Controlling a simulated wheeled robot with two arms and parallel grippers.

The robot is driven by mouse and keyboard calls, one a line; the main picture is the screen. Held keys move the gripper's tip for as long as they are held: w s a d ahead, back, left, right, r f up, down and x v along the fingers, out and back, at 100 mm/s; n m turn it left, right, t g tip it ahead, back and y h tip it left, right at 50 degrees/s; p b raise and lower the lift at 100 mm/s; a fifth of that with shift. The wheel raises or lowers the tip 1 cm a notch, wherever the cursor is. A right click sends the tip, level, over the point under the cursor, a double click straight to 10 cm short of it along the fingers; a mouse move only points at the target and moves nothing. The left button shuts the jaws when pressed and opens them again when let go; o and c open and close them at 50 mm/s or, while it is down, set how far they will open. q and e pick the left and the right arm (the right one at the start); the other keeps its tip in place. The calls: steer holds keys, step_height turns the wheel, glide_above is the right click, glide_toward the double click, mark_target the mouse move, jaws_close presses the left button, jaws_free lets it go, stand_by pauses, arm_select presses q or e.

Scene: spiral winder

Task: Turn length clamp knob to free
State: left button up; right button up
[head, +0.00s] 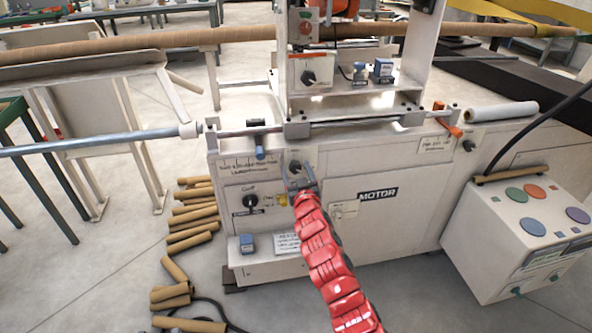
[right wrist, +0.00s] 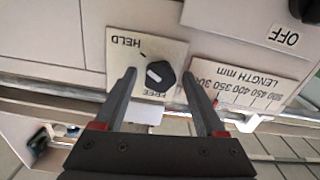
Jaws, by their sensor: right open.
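The length clamp knob (right wrist: 161,76) is a black knob on a light plate (right wrist: 141,44) that reads HELD and FREE, upside down in the right wrist view. Its pale mark shows on the left side of the knob there; I cannot tell exactly which word it points at. My right gripper (right wrist: 158,77) is open, with one finger on each side of the knob and visible gaps to it. In the head view the knob (head: 295,167) sits on the machine front, just above my right gripper (head: 302,187), which partly hides it. My left gripper is not in view.
A LENGTH mm scale (right wrist: 257,83) lies beside the knob, with an OFF label (right wrist: 285,37) near it. Another black knob (head: 250,201) is at lower left on the machine front. A horizontal rod (head: 345,121) runs above. Cardboard tubes (head: 192,220) lie on the floor at left.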

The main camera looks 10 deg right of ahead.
steer(key=shift+w, duration=0.35)
jaws_close()
